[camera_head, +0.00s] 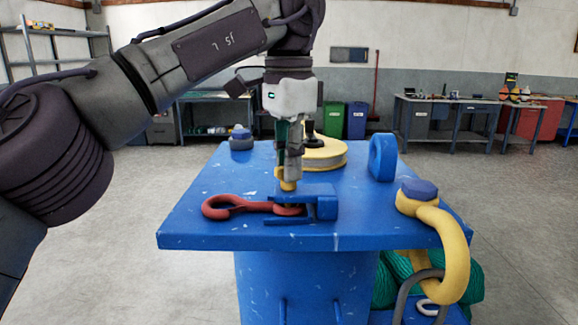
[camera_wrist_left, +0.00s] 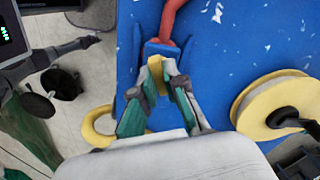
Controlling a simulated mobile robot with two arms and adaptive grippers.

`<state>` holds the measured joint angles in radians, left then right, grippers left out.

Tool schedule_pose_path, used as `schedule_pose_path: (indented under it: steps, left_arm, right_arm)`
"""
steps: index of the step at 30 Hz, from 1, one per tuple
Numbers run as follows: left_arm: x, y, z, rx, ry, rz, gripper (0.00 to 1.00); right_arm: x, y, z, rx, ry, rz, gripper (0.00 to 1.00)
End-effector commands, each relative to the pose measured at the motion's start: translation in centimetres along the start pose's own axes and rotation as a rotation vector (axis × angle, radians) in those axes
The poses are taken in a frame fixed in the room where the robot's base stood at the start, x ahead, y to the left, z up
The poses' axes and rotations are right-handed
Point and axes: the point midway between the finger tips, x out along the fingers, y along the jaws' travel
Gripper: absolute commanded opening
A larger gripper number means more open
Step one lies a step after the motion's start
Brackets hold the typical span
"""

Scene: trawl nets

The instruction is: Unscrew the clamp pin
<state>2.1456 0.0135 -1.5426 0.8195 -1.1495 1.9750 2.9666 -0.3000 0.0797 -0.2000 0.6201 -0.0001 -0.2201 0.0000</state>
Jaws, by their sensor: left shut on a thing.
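The yellow clamp pin (camera_head: 287,184) stands upright in the blue clamp (camera_head: 320,205) on the blue table. My left gripper (camera_head: 288,174) points straight down from above and is shut on the pin's top. In the left wrist view its two fingers (camera_wrist_left: 159,86) press on both sides of the yellow pin (camera_wrist_left: 156,70). A red link with an eye (camera_head: 240,207) runs into the clamp from the left; its end at the pin is partly hidden. My right gripper is not in view.
The blue table (camera_head: 200,215) also bears a yellow reel (camera_head: 325,155) behind the gripper and an upright blue ring (camera_head: 382,157). A large yellow shackle (camera_head: 452,250) hangs over the right front edge, with green net (camera_head: 470,283) below. The table's left part is mostly clear.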

Motion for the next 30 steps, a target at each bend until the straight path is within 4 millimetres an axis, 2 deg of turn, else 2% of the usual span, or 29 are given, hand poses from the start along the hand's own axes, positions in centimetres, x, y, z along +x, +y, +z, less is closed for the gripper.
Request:
schedule_pose_path:
  steps: [1, 19, 20, 24, 30]
  left_arm:
    - [0.53, 0.16, -0.05, -0.007, -0.010, 0.006, 0.00]
    - [0.45, 0.14, -0.03, -0.042, -0.011, 0.005, 0.00]
    - [0.44, 0.14, -0.03, -0.042, -0.011, 0.005, 0.16]
    - [0.39, 0.10, -0.02, -0.043, -0.009, 0.004, 0.36]
    - [0.22, 0.03, -0.01, -0.044, -0.005, 0.002, 0.36]
  right_arm:
    - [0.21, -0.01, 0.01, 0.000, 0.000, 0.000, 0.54]
    - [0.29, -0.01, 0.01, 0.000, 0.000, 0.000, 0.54]
    - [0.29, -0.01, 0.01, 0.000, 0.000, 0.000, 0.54]
    - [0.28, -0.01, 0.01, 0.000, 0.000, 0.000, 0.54]
    - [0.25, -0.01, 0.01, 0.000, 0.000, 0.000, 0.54]
